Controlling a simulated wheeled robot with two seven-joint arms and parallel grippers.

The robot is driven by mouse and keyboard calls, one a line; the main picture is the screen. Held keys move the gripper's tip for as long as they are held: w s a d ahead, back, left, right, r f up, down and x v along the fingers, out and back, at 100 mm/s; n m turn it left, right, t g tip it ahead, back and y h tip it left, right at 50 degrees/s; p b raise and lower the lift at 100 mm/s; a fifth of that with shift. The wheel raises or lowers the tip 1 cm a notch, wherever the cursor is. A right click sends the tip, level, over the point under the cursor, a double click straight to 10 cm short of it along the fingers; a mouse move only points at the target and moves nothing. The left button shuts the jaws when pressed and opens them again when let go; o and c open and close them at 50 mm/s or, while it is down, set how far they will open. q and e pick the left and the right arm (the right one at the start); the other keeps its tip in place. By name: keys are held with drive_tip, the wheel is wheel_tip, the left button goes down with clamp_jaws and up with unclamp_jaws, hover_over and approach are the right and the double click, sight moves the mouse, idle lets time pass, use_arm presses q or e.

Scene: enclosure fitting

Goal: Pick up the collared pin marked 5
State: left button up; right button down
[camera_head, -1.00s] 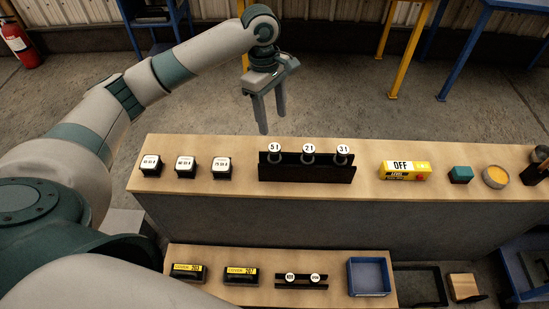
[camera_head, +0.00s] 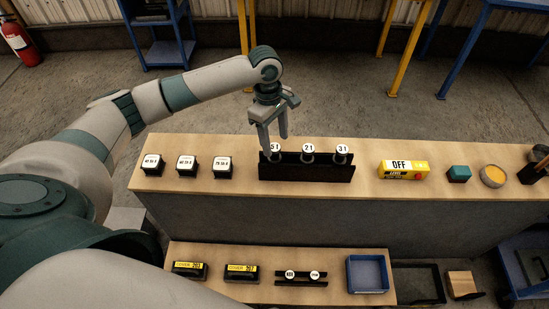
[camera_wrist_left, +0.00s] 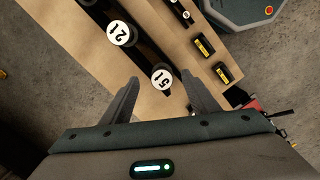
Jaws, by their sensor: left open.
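A dark rack (camera_head: 310,172) on the upper bench holds three upright pins with round white caps. The pin whose cap reads 51 (camera_head: 275,149) is at its left end; no cap reads just 5. The pin marked 21 (camera_head: 308,149) is in the middle and the pin marked 31 (camera_head: 341,149) at the right. My left gripper (camera_head: 274,143) is open and points down over the pin marked 51, partly covering it. In the left wrist view, the 51 cap (camera_wrist_left: 161,78) lies between the spread fingertips, with the 21 cap (camera_wrist_left: 118,33) up and left. My right gripper is out of view.
Three dark blocks with white labels (camera_head: 187,167) stand left of the rack. A yellow box marked OFF (camera_head: 404,169), a green block (camera_head: 458,174) and a round dish (camera_head: 493,176) stand to its right. A lower bench in front carries a blue tray (camera_head: 350,275).

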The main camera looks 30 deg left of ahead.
sight(274, 147)
use_arm(q)
wheel_tip(274, 147, down, 4)
drive_tip(key=shift+s+a+r+p, duration=0.1)
drive_tip(key=shift+s+r+p, duration=0.05)
drive_tip(key=shift+p, duration=0.45)
drive_tip(key=shift+f, duration=0.7)
drive_tip(key=shift+c, duration=0.3)
clamp_jaws()
